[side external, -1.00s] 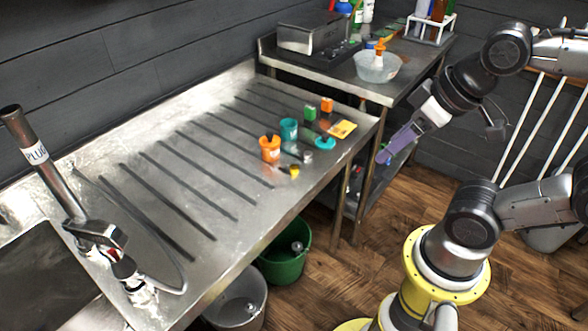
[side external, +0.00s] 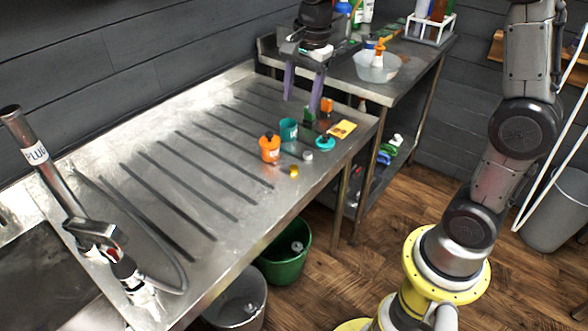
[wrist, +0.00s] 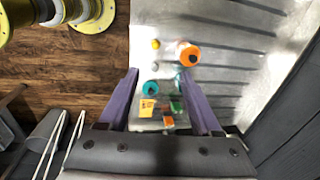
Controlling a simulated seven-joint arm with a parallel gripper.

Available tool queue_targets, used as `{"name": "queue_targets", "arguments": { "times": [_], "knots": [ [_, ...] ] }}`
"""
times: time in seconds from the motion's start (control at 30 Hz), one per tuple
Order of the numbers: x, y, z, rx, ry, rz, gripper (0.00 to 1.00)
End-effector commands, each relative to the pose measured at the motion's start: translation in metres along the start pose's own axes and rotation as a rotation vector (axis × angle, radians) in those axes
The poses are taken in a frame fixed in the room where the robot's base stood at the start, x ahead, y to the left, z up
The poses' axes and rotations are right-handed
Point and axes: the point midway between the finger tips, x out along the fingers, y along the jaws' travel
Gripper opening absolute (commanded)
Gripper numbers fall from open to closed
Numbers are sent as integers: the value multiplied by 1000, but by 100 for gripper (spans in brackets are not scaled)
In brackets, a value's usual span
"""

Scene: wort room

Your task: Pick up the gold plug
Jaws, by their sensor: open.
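The gold plug (side external: 293,172) is a small yellow-gold piece lying near the front edge of the ribbed steel drainboard (side external: 150,150). It also shows in the wrist view as a yellow dot (wrist: 155,44), beyond the fingertips. My gripper (side external: 301,106) is open and empty, with its purple fingers pointing down over the back of the board, near the green block (side external: 309,114). The gold plug is apart from it, towards the front. A small silver piece (side external: 307,155) lies between the gold plug and the teal disc (side external: 325,143).
An orange cup (side external: 270,150) and a teal cup (side external: 289,130) stand behind the gold plug. An orange block (side external: 326,104) and a yellow card (side external: 342,129) lie near the right end. The ribbed board to the left is clear.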

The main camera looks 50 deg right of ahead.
Motion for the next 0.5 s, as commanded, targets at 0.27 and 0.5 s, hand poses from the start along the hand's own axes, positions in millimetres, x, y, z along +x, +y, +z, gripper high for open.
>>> {"name": "queue_targets", "arguments": {
  "times": [0.27,0.5],
  "knots": [
    [74,-19,-16,46,-16,148,66],
    [103,-12,-17,51,-19,177,66]
  ]
}}
